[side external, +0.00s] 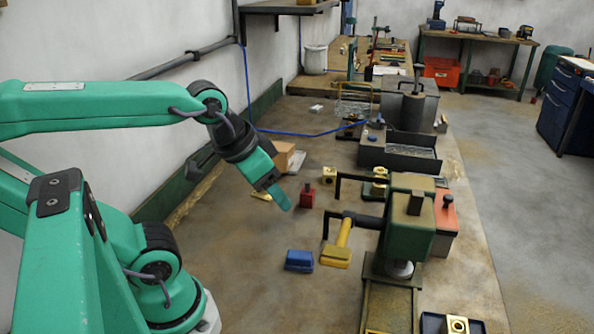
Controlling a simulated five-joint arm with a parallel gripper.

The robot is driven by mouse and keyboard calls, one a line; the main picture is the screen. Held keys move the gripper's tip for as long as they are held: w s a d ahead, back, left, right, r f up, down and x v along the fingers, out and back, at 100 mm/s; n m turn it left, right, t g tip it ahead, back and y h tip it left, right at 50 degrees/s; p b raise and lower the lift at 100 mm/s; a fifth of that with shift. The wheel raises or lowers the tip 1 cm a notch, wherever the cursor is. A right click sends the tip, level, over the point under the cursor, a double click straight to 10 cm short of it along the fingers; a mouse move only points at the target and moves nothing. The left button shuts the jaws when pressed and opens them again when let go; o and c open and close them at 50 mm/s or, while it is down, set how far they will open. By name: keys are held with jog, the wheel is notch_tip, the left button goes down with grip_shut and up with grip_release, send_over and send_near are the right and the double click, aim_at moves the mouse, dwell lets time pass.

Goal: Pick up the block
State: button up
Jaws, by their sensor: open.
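My gripper (280,198) hangs at the end of my green arm, above the bench left of centre, with its fingers pointing down and to the right. It is open and nothing shows between its fingers. Several small block-like things are in view. A brass block (329,175) with a hole sits right of my gripper, apart from it. Another brass block (457,325) with a hole lies at the bottom right, partly cut off by the frame. A red block-like piece (307,197) stands close right of the fingertips in the picture. Which block is meant, I cannot tell.
A blue piece (299,261) and a yellow piece (335,257) lie in front. The green drilling machine (407,225) stands right, its black handles reaching left. A dark tray (398,157) and cardboard box (284,155) are farther back. The bench's left front is mostly clear.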

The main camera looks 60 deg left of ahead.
dwell(0.4)
jog(key=shift+o, duration=1)
